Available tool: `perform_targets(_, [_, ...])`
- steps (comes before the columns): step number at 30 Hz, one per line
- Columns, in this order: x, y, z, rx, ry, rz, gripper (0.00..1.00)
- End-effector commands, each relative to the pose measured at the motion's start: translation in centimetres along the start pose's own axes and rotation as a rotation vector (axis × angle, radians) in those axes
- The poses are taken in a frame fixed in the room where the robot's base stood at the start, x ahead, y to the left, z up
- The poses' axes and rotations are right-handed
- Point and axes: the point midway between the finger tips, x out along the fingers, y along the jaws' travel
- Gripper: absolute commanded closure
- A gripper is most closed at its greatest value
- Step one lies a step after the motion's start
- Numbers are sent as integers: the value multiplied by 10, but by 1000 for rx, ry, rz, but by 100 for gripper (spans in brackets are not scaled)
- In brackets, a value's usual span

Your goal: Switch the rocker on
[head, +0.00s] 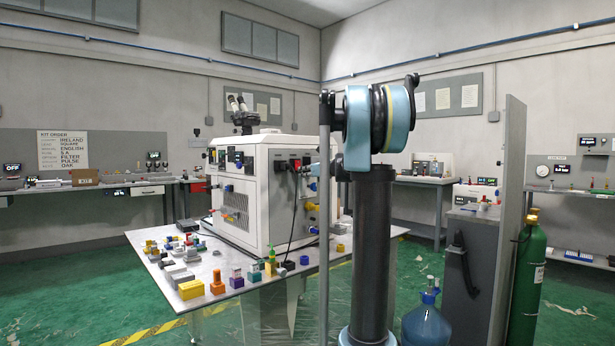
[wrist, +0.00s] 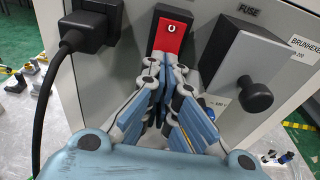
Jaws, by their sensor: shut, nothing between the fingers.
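The rocker (wrist: 172,38) shows in the wrist view as a red switch in a dark frame on the machine's pale panel. A white "O" mark is visible on its upper part. My gripper (wrist: 167,78) is shut and empty, its blue-padded fingers together just below the red face. The fingertips overlap the rocker's lower edge in the picture; I cannot tell whether they touch it.
In the wrist view a black plug (wrist: 92,28) with a cable sits left of the rocker. A grey fuse holder with a black knob (wrist: 255,95) projects close on the right. Coloured blocks (head: 191,289) lie on the table (head: 228,312) before the machine.

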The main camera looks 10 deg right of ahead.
Motion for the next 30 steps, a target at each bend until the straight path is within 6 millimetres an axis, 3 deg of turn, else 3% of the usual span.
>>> perform_targets(12, [3, 0, 0, 0, 0, 0, 100])
perform_targets(30, [37, -1, -16, 4, 9, 11, 100])
